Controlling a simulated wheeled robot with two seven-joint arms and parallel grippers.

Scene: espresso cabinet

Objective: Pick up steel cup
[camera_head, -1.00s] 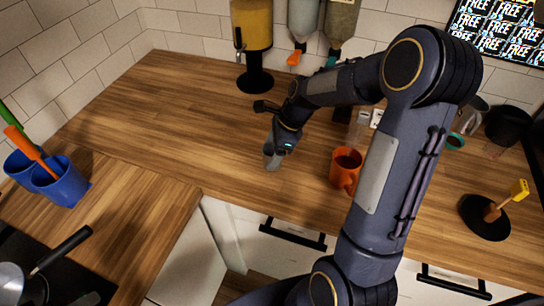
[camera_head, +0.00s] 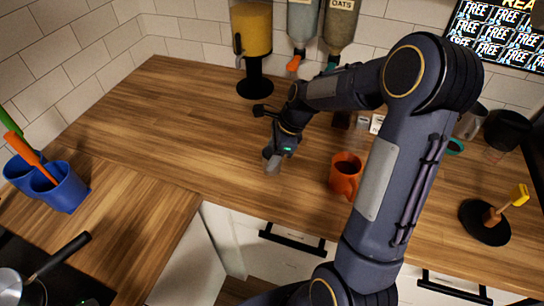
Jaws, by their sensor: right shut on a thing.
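My right arm reaches in from the lower right across the counter. My right gripper (camera_head: 277,155) is above the middle of the counter, left of the orange mug. It is shut on a small grey metallic thing, which looks like the steel cup (camera_head: 272,166). Most of the cup is hidden by the gripper, so its full shape does not show. I cannot tell how far it is above the wood. My left gripper is not in view.
An orange mug (camera_head: 345,173) stands right of the gripper. Dispensers (camera_head: 252,40) are at the back. Blue containers (camera_head: 66,190) are at left.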

